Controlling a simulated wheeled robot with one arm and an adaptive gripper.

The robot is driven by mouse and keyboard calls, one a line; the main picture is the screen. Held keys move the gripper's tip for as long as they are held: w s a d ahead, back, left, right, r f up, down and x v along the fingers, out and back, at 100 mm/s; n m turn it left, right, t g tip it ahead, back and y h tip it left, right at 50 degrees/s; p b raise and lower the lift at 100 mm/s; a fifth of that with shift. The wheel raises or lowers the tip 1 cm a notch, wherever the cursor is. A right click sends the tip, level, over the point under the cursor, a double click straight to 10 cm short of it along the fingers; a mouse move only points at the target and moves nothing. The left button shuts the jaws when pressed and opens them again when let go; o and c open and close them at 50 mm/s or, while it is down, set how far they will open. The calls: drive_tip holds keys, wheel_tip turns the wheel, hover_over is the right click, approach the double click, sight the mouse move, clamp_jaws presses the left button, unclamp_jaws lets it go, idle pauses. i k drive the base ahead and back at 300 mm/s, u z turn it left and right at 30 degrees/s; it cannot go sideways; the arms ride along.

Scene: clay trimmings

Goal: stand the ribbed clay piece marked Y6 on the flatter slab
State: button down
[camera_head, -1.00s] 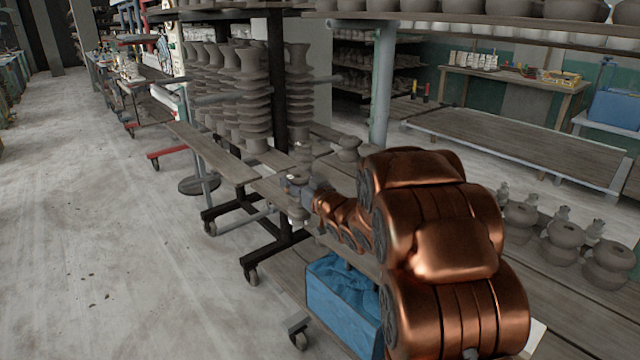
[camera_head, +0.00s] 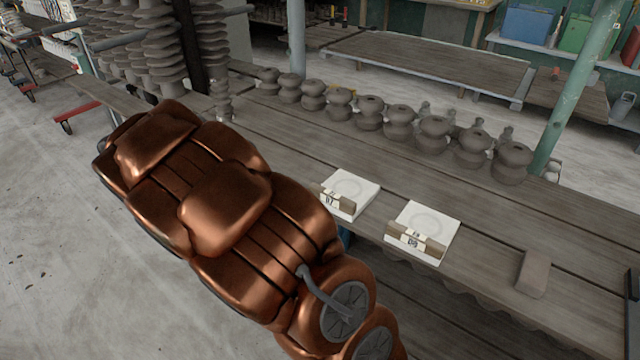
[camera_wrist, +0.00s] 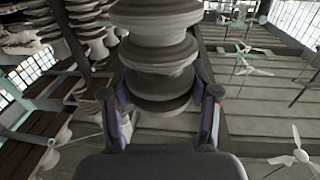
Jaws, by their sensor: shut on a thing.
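In the wrist view, my gripper (camera_wrist: 162,108) is shut around a grey ribbed clay piece (camera_wrist: 158,50) with stacked round flanges. No Y6 mark is readable on it. In the head view my copper arm hides the gripper and the held piece. Two white square slabs lie on the plank table: one on the left (camera_head: 362,184) and one on the right (camera_head: 436,218). Each has a faint ring on top and a brown label block at its front edge. I cannot tell which slab is flatter. Both slabs look empty on top.
A row of ribbed clay pieces (camera_head: 400,122) stands along the back of the table (camera_head: 290,135). A grey-brown block (camera_head: 534,273) lies right of the slabs. A green post (camera_head: 575,100) rises behind the table. A rack of stacked clay pieces (camera_head: 160,50) is at upper left.

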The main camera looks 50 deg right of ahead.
sight(347, 187)
drive_tip(key=u, duration=1.5)
drive_tip(key=i, duration=1.3)
drive_tip(key=z, duration=3.5)
